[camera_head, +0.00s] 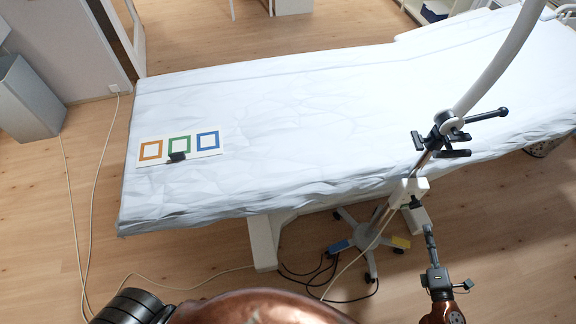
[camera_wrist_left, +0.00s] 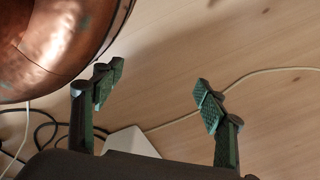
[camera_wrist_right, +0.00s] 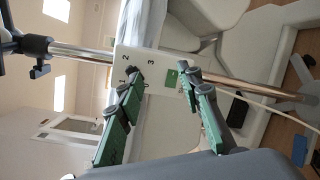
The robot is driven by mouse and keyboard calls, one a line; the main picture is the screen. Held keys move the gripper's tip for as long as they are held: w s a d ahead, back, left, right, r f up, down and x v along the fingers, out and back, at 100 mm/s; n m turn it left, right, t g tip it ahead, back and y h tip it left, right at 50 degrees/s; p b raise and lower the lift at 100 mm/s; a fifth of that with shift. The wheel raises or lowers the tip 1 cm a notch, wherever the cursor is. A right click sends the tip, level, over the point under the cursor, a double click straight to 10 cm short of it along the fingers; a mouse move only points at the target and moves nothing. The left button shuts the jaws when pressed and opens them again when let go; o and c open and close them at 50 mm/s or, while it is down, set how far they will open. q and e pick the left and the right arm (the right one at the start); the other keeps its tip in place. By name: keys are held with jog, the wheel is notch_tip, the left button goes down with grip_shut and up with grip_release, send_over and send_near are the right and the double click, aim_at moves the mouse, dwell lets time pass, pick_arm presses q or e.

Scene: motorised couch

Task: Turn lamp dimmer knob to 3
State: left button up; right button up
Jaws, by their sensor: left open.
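The lamp's white dimmer box (camera_head: 412,188) is on the lamp pole beside the couch. In the right wrist view the box's face (camera_wrist_right: 160,105) shows the numbers 1, 2 and 3 and a green square (camera_wrist_right: 170,78). A small dark knob (camera_head: 415,203) shows at the box's lower side in the head view; in the right wrist view its setting cannot be read behind the fingers. My right gripper (camera_wrist_right: 162,80) is open, with its fingertips in front of the box face; contact cannot be told. It also shows below the box (camera_head: 430,232). My left gripper (camera_wrist_left: 158,90) is open and empty over the floor.
The lamp pole (camera_head: 428,158) has dark clamp handles (camera_head: 487,114) above the box and a wheeled base (camera_head: 365,240) below. The couch (camera_head: 300,120) with a white sheet lies behind. Cables (camera_head: 330,270) run over the floor. A card with coloured squares (camera_head: 180,146) lies on the couch.

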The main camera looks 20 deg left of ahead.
aim_at(416, 205)
pick_arm(q)
jog(key=b, duration=0.1)
jog(key=w+d+b, duration=0.1)
jog(key=b, duration=0.1)
jog(key=shift+w+r, duration=0.2)
jog(key=shift+r, duration=0.05)
pick_arm(e)
jog(key=w+a+r+n, duration=0.1)
jog(key=w+a, duration=0.1)
jog(key=w+a+n+y, duration=0.1)
jog(key=w+a+n, duration=0.1)
jog(key=a, duration=0.1)
jog(key=w+a+r+n+y, duration=0.1)
jog(key=w+a, duration=0.1)
jog(key=w, duration=0.1)
jog(key=shift+a+r+n, duration=0.2)
jog(key=shift+r+n, duration=0.1)
jog(key=shift+c, duration=0.3)
grip_shut()
